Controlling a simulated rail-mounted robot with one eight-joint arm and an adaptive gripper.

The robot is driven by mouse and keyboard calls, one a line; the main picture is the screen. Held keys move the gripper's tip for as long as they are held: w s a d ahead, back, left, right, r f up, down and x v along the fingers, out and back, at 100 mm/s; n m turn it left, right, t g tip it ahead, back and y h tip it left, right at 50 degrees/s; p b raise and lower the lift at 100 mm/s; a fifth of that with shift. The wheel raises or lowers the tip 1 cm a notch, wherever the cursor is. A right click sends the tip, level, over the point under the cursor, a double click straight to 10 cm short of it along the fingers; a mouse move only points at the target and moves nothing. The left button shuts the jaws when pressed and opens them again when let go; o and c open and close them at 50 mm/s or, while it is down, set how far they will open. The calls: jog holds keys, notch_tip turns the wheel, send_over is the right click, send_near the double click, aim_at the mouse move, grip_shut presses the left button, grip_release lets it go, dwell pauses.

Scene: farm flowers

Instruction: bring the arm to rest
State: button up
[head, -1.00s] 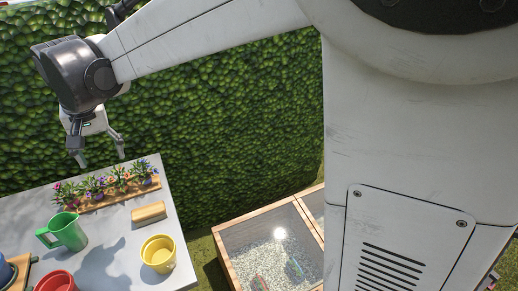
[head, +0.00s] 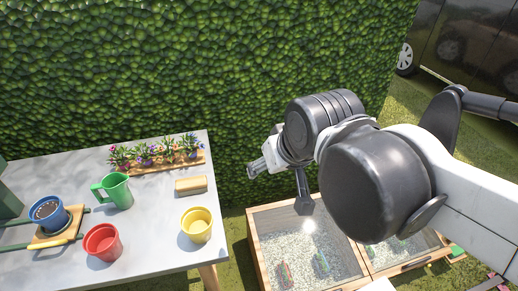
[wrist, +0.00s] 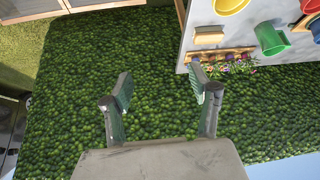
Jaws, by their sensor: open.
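My gripper (head: 280,184) is open and empty. In the head view it hangs to the right of the grey table (head: 150,228), apart from it, in front of the hedge and near the framed gravel box. In the wrist view its two fingers (wrist: 161,98) are spread wide, with only hedge between them. My arm reaches in from the right side of the head view, bent at a large dark joint.
On the table stand a green jug (head: 113,191), a yellow pot (head: 197,226), a red pot (head: 102,243), a blue pot (head: 49,214), a wooden block (head: 191,185) and a flower row (head: 155,152). A gravel box (head: 253,238) stands right of the table. A hedge (head: 230,60) rises behind.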

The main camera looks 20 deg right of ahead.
jog(key=shift+s+d+f, duration=0.5)
jog(key=shift+s+f, duration=0.15)
jog(key=shift+s, duration=0.15)
